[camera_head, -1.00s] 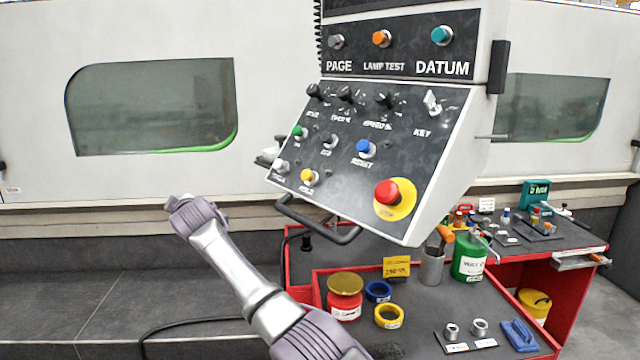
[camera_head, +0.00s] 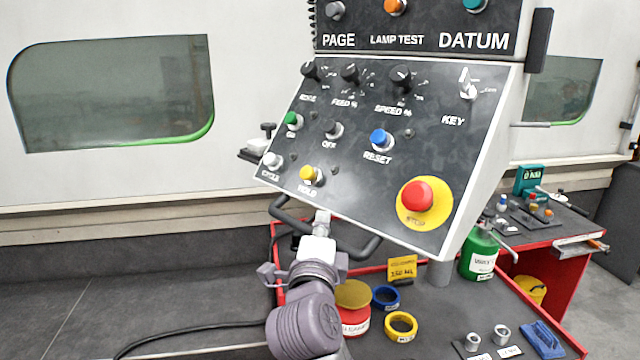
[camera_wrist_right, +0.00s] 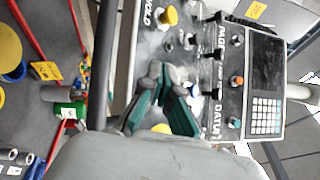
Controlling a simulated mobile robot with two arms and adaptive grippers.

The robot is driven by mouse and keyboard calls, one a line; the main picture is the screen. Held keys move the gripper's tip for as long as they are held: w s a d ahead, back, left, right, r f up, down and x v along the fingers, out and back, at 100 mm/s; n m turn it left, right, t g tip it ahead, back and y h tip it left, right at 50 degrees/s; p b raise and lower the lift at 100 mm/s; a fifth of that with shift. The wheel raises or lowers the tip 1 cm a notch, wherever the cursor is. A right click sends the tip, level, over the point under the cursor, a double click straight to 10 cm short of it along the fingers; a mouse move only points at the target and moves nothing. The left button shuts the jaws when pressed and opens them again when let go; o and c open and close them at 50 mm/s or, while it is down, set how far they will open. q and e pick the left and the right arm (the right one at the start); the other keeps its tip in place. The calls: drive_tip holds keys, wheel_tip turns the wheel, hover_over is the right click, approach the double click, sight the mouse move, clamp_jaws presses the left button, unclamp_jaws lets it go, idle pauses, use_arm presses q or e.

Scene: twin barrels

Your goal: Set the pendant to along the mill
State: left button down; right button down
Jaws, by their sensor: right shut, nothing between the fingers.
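The pendant (camera_head: 345,190) is a dark slanted control panel with a white edge, black knobs, coloured buttons and a red stop button (camera_head: 417,196) on a yellow disc. A dark bar handle (camera_head: 369,248) runs along its lower edge. The mill (camera_head: 250,100) is the large white machine behind it. In the head view my right gripper (camera_head: 322,220) overlaps the handle; I cannot tell whether it touches it. In the right wrist view the gripper (camera_wrist_right: 163,88) is shut and empty before the panel, with the handle (camera_wrist_right: 103,65) to its left. My left gripper is not in view.
Below the pendant, a red-edged bench holds a red jar with a gold lid (camera_head: 353,294), blue (camera_head: 386,296) and yellow (camera_head: 401,324) rings, and a green can (camera_head: 480,255). The grey floor at left is mostly clear, with a black cable.

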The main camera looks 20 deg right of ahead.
drive_tip(key=p, duration=0.3)
approach(317, 177)
drive_tip(key=d, duration=0.1)
drive_tip(key=w+d, duration=0.1)
drive_tip(key=d, duration=0.2)
drive_tip(key=shift+w+d+r, duration=0.2)
drive_tip(key=shift+w, duration=0.1)
drive_tip(key=shift+w+a+r, duration=0.1)
drive_tip(key=shift+w+a, duration=0.1)
drive_tip(key=shift+w, duration=0.4)
drive_tip(key=shift+w+a+r, duration=0.1)
drive_tip(key=shift+w+a, duration=0.1)
drive_tip(key=shift+w, duration=0.35)
drive_tip(key=shift+w+a+p, duration=0.25)
drive_tip(key=shift+w+p, duration=0.1)
drive_tip(key=shift+w, duration=0.25)
